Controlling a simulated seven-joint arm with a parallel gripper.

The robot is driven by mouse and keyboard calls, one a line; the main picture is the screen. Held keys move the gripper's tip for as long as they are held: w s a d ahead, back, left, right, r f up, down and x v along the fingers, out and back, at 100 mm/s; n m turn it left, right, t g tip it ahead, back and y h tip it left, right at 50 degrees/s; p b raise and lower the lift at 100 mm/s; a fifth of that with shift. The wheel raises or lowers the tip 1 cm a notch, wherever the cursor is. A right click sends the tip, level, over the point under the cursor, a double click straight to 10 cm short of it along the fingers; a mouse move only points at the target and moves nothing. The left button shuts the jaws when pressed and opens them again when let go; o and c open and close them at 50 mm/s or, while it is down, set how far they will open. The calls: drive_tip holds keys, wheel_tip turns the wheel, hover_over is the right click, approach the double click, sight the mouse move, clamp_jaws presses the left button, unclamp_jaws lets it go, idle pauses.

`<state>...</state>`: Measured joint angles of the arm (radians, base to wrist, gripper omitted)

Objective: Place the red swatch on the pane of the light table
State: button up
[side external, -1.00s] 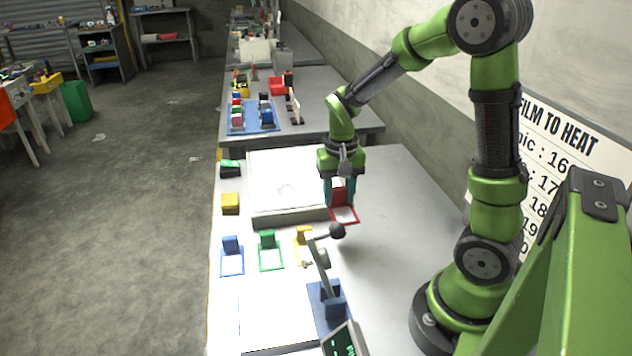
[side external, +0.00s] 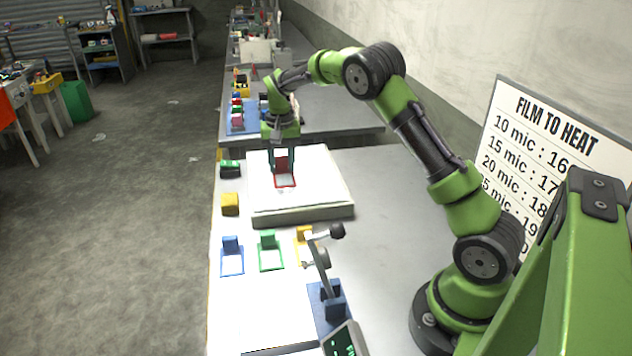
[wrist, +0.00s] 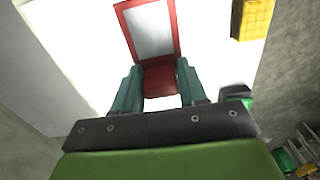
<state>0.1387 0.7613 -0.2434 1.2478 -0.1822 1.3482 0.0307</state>
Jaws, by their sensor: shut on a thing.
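The red swatch (side external: 285,181) has a red frame around a clear window and a red block at one end. My gripper (side external: 282,163) is shut on that red block. The gripper and swatch are over the white pane of the light table (side external: 325,185). In the wrist view the swatch (wrist: 148,28) extends out from between the teal fingers (wrist: 160,85), with the white pane behind it. I cannot tell whether the swatch touches the pane or hangs just above it.
Blue (side external: 231,258), green (side external: 270,252) and yellow (side external: 303,240) swatches stand in front of the light table. A lever device (side external: 328,290) is nearer the camera. A yellow block (side external: 230,203) and a dark green item (side external: 230,168) lie to the left.

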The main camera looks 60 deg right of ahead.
sight(280, 170)
drive_tip(key=shift+w+d+f, duration=0.1)
drive_tip(key=shift+w+f, duration=0.1)
drive_tip(key=shift+w, duration=0.15)
drive_tip(key=shift+f, duration=1.6)
drive_tip(key=o, duration=1.1)
drive_tip(key=shift+f, duration=0.15)
